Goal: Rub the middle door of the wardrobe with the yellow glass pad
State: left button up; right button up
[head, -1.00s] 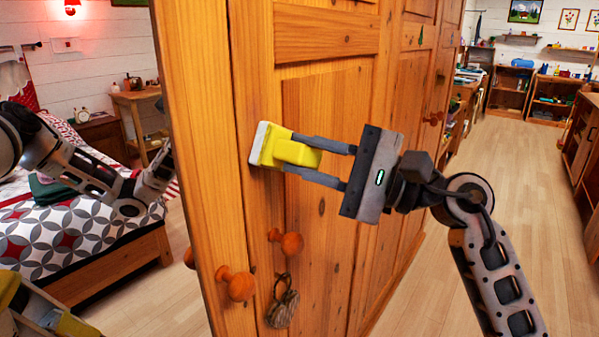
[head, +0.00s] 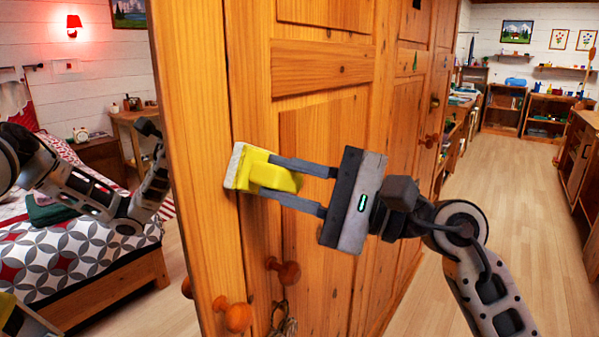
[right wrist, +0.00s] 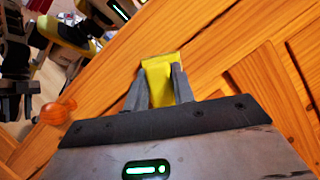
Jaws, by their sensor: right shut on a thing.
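The yellow pad (head: 259,173) has a pale grey-white face turned toward the wood on the left. My right gripper (head: 267,176) is shut on its yellow body. The pad is at the wardrobe front, by the vertical seam left of the panelled door (head: 318,190), apparently the middle one. Whether its face touches wood is unclear. In the right wrist view the pad (right wrist: 161,76) sits between the fingers, its far face hidden.
Round wooden knobs (head: 284,270) stick out below the pad, with another knob (head: 234,316) farther left and a tassel (head: 282,322) hanging nearby. A bed (head: 75,262) stands on the left. Open wooden floor (head: 500,215) lies to the right.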

pick_arm(q)
jog(key=shift+s, duration=0.1)
pick_arm(e)
jog(key=shift+s+a, duration=0.15)
jog(key=shift+s, duration=0.05)
